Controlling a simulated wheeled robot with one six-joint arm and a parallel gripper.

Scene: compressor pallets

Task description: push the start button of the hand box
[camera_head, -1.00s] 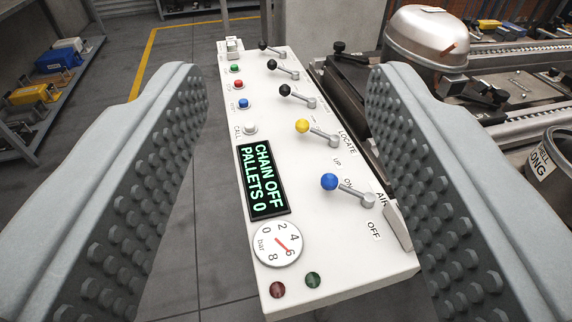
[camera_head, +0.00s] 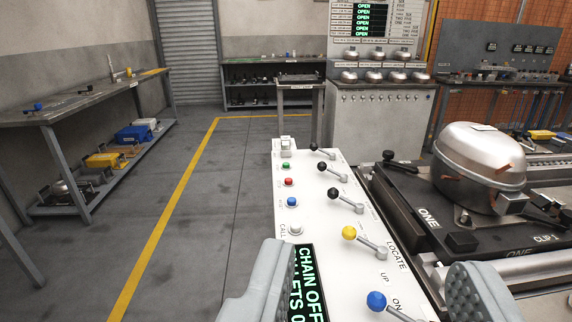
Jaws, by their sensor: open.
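The hand box (camera_head: 322,222) is a long white panel running away from me in the lower middle. Along its left side are a green button (camera_head: 286,166), a red button (camera_head: 289,182), a blue button (camera_head: 292,202) and a white button (camera_head: 295,230) marked CALL. The small labels by the coloured buttons are too small to read. My gripper (camera_head: 372,286) is open and empty at the bottom edge, its jaws spread over the near part of the box. The left jaw hides part of the CHAIN OFF display (camera_head: 311,285). All the buttons are clear of the jaws.
Levers with black, yellow (camera_head: 349,233) and blue (camera_head: 376,301) knobs stand up along the box's right side. A silver compressor (camera_head: 478,165) on a dark pallet is close on the right. A shelved bench (camera_head: 90,105) stands at left; the floor between is open.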

